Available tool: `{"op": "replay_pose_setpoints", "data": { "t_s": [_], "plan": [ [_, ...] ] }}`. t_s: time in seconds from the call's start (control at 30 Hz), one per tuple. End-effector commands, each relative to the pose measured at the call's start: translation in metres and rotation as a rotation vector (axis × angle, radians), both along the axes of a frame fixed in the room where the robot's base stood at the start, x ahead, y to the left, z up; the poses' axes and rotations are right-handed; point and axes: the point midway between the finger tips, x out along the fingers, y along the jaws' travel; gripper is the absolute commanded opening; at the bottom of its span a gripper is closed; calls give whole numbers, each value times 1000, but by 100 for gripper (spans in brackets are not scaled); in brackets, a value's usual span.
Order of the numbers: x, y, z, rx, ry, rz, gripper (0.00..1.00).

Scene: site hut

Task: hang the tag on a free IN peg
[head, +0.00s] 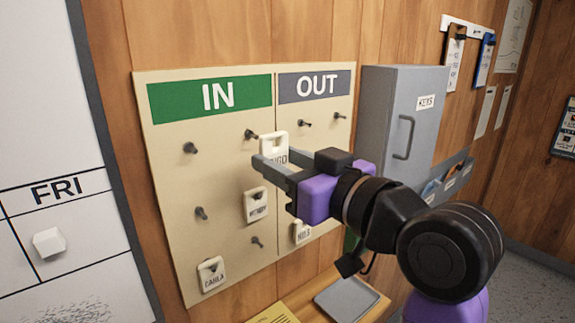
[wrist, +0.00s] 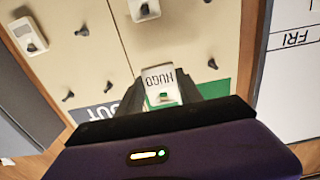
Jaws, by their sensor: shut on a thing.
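My gripper (head: 272,165) is shut on the white tag (head: 274,143) marked HUGO, held upright in front of the board (head: 225,165). The tag (wrist: 160,80) also shows between the fingers in the wrist view, upside down. In the head view, the upper right IN peg (head: 251,133) is bare, just left of the tag; their gap in depth is unclear. Bare IN pegs also show at upper left (head: 190,147), middle left (head: 201,213) and lower right (head: 257,241). Tags hang at middle right (head: 256,207) and lower left (head: 211,277) under IN.
Under OUT, two upper pegs (head: 304,124) are bare, and a tag (head: 301,233) hangs lower down. A grey key cabinet (head: 390,125) stands right of the board. A shelf with a grey tray (head: 346,299) is below. A whiteboard (head: 50,130) is at left.

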Motion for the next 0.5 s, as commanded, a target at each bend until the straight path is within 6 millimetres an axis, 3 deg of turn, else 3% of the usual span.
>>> {"op": "replay_pose_setpoints", "data": {
  "t_s": [0.5],
  "plan": [
    [23,16,-3,0,0,1,13]
  ]
}}
